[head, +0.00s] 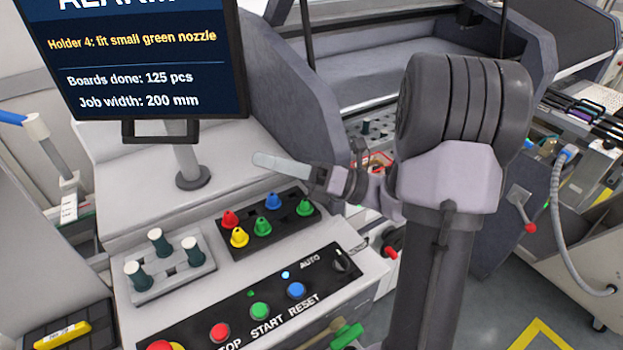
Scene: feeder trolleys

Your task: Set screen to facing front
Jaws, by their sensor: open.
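The screen (150,62) stands at the upper left on a grey post (185,150) with a round dark foot. It shows its lit face with readable text, slightly angled; its top is cut off. A black handle (160,138) hangs from its lower edge. My gripper (258,160) points left, to the right of and below the screen, in front of the post and above the panel. It is open, seen side-on with the fingers nearly in line, and nothing shows between them. It is apart from the screen and its handle.
A tray of coloured nozzles (262,228) lies below my gripper. A holder with dark, white-topped pegs (165,262) is to its left. The button panel (255,300) is in front. A large grey machine side wall (295,85) rises behind my gripper, right of the screen.

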